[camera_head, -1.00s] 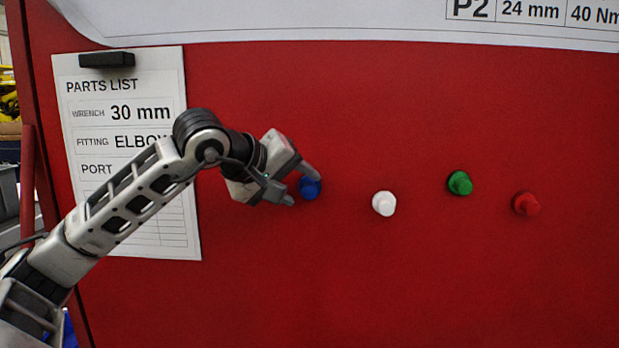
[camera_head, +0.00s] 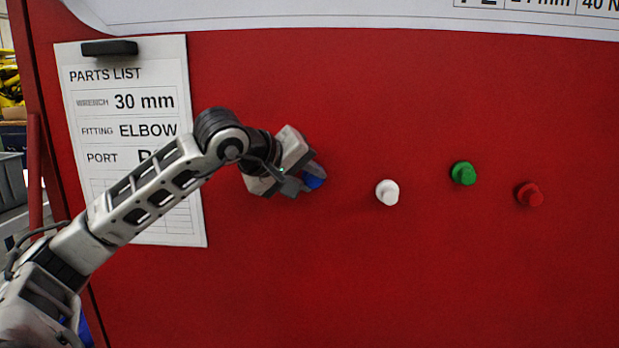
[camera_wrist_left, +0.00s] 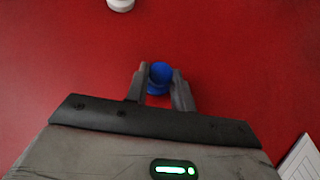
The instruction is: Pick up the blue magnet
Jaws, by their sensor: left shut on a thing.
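The blue magnet (camera_head: 314,181) is at the red board, partly hidden by my left gripper (camera_head: 304,182) in the head view. In the left wrist view the blue magnet (camera_wrist_left: 160,73) sits between the two fingers of my left gripper (camera_wrist_left: 160,88), with a finger against each side. The gripper is shut on it. I cannot tell whether the magnet still touches the board. My right gripper is in neither view.
A white magnet (camera_head: 387,193), a green magnet (camera_head: 463,173) and a red magnet (camera_head: 529,194) are on the red board (camera_head: 400,270) to the right. A parts list sheet (camera_head: 185,215) hangs under a black clip (camera_head: 109,48), partly behind my left arm. The lower board is clear.

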